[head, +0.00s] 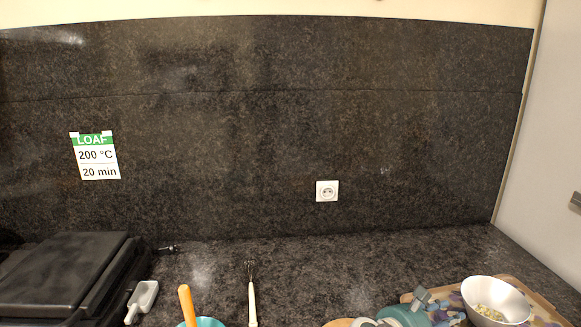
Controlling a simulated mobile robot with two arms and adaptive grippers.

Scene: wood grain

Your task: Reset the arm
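My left gripper is not in view.
A white bowl (493,297) with pale contents stands at the bottom right. A black appliance (62,275) and a white scoop (142,299) are at the left. A white-handled utensil (252,300) and an orange handle (187,306) by a teal bowl (207,322) are near the front. The counter behind is clear.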

